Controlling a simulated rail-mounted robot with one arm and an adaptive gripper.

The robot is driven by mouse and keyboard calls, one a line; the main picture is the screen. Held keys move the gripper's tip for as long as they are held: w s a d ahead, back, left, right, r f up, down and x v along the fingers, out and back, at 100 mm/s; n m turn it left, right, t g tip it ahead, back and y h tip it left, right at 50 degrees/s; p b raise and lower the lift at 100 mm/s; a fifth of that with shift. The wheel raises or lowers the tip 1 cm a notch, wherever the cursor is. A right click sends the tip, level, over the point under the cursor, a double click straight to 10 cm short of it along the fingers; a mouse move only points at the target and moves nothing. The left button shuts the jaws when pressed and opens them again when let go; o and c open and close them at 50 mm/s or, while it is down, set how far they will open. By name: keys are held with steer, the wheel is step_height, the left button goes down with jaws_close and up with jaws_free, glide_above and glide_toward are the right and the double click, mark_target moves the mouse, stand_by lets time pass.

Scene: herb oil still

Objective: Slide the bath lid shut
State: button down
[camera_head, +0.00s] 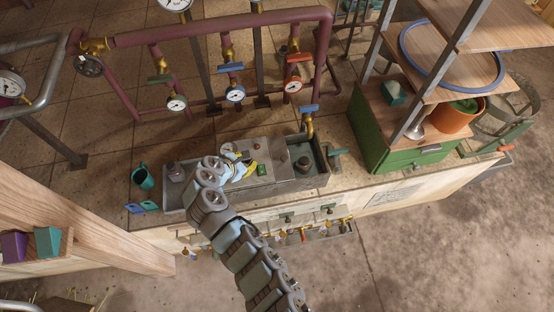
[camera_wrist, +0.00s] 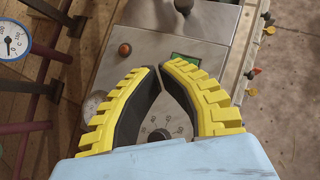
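The grey metal bath unit stands on the bench, with an open, dark-looking basin (camera_head: 318,152) at its right end. A flat grey plate (camera_head: 277,160), which looks like the lid, lies left of that opening; I cannot make out its edges clearly. A dark knob (camera_head: 303,163) shows at the basin; a dark knob also shows at the wrist view's top edge (camera_wrist: 183,5). My gripper (camera_wrist: 160,68) has yellow fingers with black pads, tips nearly together and nothing between them. It is over the control panel (camera_wrist: 135,80), left of the plate, apart from the knob.
The panel carries an orange-brown knob (camera_wrist: 125,48), a green display (camera_wrist: 187,58) and a dial (camera_wrist: 160,135). A tap (camera_head: 308,122) rises behind the basin. A green cabinet (camera_head: 400,150) stands right, a teal mug (camera_head: 143,177) left. Purple pipes (camera_head: 220,30) run behind.

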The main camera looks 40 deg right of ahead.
mark_target(275, 165)
steer(key=shift+s+d+r+g+b, duration=0.1)
steer(key=shift+s+d+g+b, duration=0.2)
steer(key=shift+s+d+g, duration=0.55)
steer(key=shift+s+d, duration=0.25)
steer(key=shift+s, duration=0.05)
steer(key=shift+b+x, duration=0.75)
steer(key=shift+x, duration=4.05)
steer(key=shift+s, duration=0.1)
